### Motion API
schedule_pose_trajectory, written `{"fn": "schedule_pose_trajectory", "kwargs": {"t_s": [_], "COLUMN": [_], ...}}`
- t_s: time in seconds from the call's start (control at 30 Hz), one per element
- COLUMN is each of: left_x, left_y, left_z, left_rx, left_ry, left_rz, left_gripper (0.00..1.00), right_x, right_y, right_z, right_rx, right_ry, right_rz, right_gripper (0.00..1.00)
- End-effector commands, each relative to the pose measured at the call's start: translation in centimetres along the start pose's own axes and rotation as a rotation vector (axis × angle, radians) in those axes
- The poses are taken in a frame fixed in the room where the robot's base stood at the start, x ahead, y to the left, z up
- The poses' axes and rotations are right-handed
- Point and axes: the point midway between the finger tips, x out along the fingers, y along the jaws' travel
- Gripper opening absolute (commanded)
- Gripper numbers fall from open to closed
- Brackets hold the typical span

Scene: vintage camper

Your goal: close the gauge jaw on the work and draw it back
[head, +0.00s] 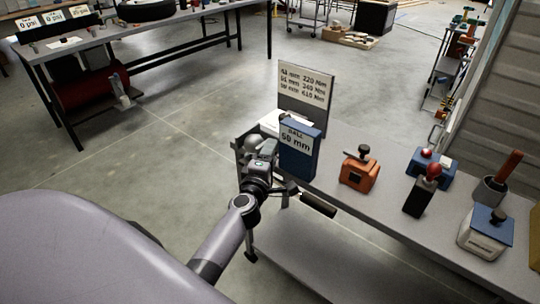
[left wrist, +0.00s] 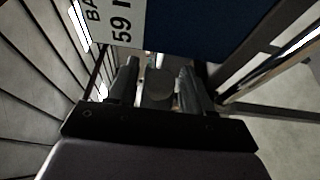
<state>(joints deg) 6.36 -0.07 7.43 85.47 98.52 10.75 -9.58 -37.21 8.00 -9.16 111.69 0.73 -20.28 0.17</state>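A blue block (head: 299,152) with a white label reading "BALL" and a millimetre figure stands at the bench's left end. It fills the top of the left wrist view (left wrist: 205,25), where the figure looks like 59. My left gripper (head: 264,165) is low beside the block, at the bench's left end. In the left wrist view its two fingers (left wrist: 160,82) stand apart, with a rounded grey thing (left wrist: 158,91) between or just beyond them. I cannot tell whether they touch it. No gauge jaw can be made out clearly. My right gripper is out of view.
A sign board (head: 304,94) stands behind the labelled block. Open floor (head: 185,130) lies left.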

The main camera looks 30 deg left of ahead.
Motion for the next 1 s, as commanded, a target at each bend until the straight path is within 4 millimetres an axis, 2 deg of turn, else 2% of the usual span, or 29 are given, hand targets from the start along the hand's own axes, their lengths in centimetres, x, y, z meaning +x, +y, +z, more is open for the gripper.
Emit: {"fn": "schedule_pose_trajectory", "kwargs": {"t_s": [0.03,0.13,0.27,0.53,0.83,0.87,0.9,1.0], "left_x": [0.0,0.0,-0.1,-1.0,-1.1,-1.2,-1.1,-1.1], "left_y": [0.0,0.0,0.0,0.0,-0.1,-0.1,-0.1,-0.1], "left_z": [0.0,0.0,0.1,2.4,2.8,2.8,2.8,2.7], "left_rx": [0.000,0.000,0.000,-0.002,0.000,-0.001,0.000,0.000], "left_ry": [0.000,0.000,0.000,-0.001,-0.007,-0.008,-0.008,-0.006], "left_rz": [0.000,0.000,0.000,-0.001,-0.001,-0.001,-0.002,-0.001], "left_gripper": [0.32,0.00,0.00,0.00,0.00,0.41,0.55,0.55], "right_x": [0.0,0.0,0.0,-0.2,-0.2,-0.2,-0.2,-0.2], "right_y": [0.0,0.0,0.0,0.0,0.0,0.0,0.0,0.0], "right_z": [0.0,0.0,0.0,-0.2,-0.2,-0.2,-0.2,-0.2], "right_rx": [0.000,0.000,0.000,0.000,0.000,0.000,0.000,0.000], "right_ry": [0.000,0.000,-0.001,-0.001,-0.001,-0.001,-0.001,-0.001], "right_rz": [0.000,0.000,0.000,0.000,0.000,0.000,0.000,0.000], "right_gripper": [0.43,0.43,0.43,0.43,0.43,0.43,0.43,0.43]}}
